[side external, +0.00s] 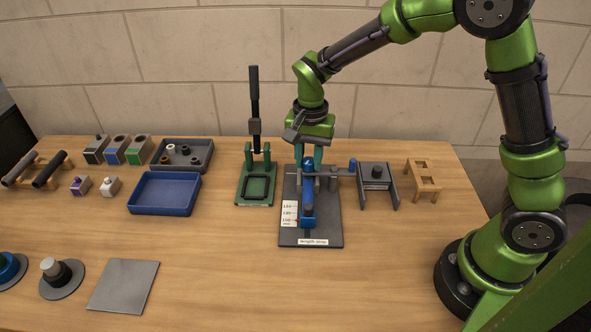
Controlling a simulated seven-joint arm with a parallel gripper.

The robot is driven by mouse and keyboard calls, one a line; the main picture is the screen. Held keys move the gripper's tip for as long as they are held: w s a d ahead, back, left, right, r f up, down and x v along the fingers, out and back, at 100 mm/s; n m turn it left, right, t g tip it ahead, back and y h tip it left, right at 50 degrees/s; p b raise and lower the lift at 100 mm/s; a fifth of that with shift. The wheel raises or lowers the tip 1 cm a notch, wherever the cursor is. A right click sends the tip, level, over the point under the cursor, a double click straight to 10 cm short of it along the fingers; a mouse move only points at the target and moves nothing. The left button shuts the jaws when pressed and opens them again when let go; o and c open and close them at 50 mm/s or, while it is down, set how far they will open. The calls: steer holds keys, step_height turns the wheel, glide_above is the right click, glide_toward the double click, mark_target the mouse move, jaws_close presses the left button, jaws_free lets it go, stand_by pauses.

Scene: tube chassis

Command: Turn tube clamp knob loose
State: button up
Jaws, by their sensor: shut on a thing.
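My gripper (309,160) points down over the dark grey length-stop plate (330,225). Its teal fingers are shut on a blue knob (308,166) at the back of the fixture, partly hidden between them. A grey bar crosses the fixture there and runs right towards a small blue cylinder (352,165). Which part is the tube clamp itself is too small to tell.
A green lever press (254,190) stands close on the left. A grey stand (379,172) and a wooden stand (423,176) are on the right. A blue tray (165,210) and a grey tray (205,165) with small parts lie further left. The front middle of the table is clear.

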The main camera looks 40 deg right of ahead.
mark_target(308, 160)
steer(key=n, duration=1.1)
steer(key=shift+r+n, duration=0.1)
steer(key=shift+n, duration=0.3)
steer(key=n, duration=1)
steer(key=shift+n, duration=0.5)
steer(key=o, duration=1.1)
steer(key=shift+c, duration=0.2)
step_height(308, 160, up, 17)
